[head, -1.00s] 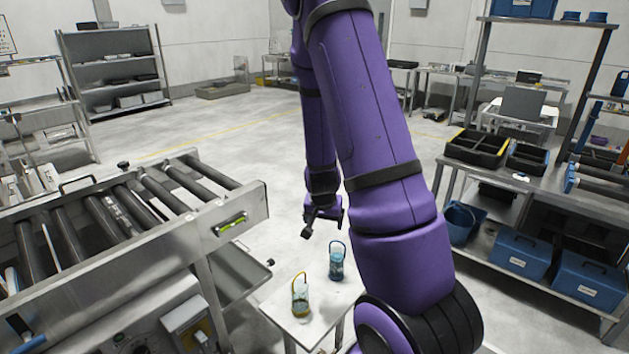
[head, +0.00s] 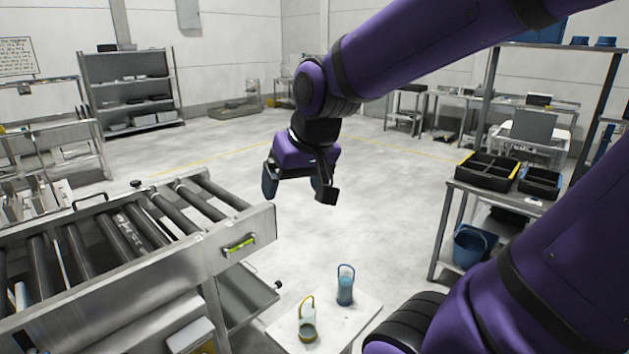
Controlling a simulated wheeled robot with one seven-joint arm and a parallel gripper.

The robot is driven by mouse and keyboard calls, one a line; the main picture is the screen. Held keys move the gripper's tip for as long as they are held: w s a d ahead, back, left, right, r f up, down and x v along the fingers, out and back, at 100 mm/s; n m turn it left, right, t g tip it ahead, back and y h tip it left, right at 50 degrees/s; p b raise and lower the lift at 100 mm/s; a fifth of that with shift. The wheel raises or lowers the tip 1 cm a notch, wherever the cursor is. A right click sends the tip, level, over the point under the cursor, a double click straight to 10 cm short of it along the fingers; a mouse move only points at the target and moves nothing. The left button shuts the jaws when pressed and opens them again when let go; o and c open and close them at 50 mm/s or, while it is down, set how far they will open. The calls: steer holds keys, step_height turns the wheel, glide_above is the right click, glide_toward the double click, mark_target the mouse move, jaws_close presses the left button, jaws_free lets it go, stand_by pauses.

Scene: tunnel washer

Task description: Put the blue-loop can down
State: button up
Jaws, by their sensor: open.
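The blue-loop can (head: 345,289) stands upright on a small white table (head: 361,312) at the bottom middle of the head view. A second can with a yellow loop (head: 307,326) stands on the same table, nearer and to the left. My gripper (head: 297,192) is open and empty. It hangs in the air above and beyond the table, apart from both cans, with its fingers pointing down.
A roller conveyor (head: 120,240) with a metal side frame lies left of the small table. On the right, a bench holds black divided trays (head: 488,170), with a blue bucket (head: 471,247) below. The floor beyond the table is clear.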

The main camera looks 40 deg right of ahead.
steer(key=s+a+r+n, duration=0.2)
steer(key=s+a+r, duration=0.1)
steer(key=s, duration=0.5)
steer(key=shift+s+r+n, duration=0.25)
steer(key=shift+r+n, duration=0.15)
steer(key=shift+r, duration=0.15)
